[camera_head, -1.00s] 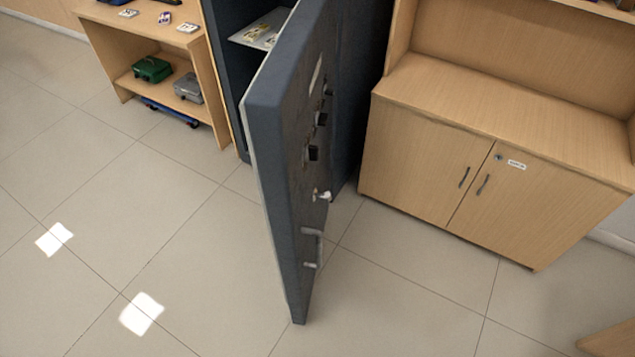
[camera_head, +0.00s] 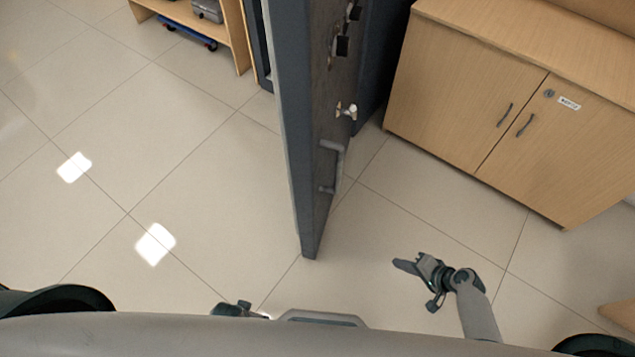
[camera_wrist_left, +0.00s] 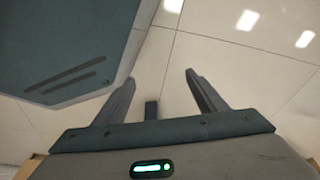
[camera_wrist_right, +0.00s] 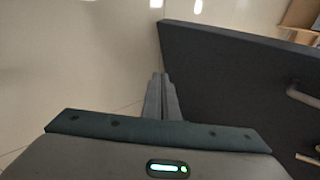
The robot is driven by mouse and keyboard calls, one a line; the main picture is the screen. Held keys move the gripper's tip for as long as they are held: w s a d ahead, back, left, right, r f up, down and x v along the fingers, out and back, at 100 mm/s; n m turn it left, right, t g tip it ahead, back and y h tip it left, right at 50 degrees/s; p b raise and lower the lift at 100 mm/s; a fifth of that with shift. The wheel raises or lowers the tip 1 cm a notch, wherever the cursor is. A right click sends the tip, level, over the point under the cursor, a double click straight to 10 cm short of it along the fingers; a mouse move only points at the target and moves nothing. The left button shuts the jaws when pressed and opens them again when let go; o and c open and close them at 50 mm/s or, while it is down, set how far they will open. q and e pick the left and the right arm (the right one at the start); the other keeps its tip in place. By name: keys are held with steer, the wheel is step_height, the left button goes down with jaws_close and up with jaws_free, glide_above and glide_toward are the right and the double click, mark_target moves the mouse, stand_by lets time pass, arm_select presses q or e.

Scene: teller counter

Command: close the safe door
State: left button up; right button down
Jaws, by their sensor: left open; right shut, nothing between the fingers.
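The dark blue-grey safe door (camera_head: 318,130) stands swung open, edge toward me, in the middle of the head view. Its silver handle (camera_head: 330,165) and a knob (camera_head: 346,110) are on its right face. My right gripper (camera_head: 402,264) is shut and empty, to the right of the door's near end, apart from it. In the right wrist view the door (camera_wrist_right: 235,90) fills the right side beyond the closed fingers (camera_wrist_right: 161,80). My left gripper (camera_wrist_left: 160,80) is open and empty over floor; in the head view most of that arm is hidden.
A wooden cabinet (camera_head: 470,120) stands right of the safe. A wooden shelf (camera_head: 235,40) with a grey box (camera_head: 208,10) and a blue wheeled dolly (camera_head: 188,36) is at upper left. Tiled floor (camera_head: 170,150) left of the door is clear.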

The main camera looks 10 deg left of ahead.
steer(key=w+a+r+t+y+b, duration=0.1)
steer(key=w+a+r+y+b, duration=0.15)
steer(key=w+r, duration=0.35)
steer(key=w+a+r+t+y+b, duration=0.1)
steer(key=w+r+y+b, duration=0.2)
steer(key=r, duration=0.4)
arm_select(q)
steer(key=w+r+b, duration=0.3)
steer(key=w+r, duration=0.1)
steer(key=r, duration=0.3)
steer(key=shift+w+d+r+t, duration=0.25)
steer(key=shift+d+t, duration=0.1)
steer(key=shift+t, duration=0.05)
arm_select(e)
step_height(320, 180, up, 14)
steer(key=a+n+y, duration=0.1)
steer(key=n+y, duration=0.1)
steer(key=y, duration=0.2)
steer(key=shift+s+a+n+y, duration=0.15)
steer(key=shift+s+n+y, duration=0.05)
steer(key=shift+n+y, duration=0.15)
steer(key=shift+a+r, duration=0.1)
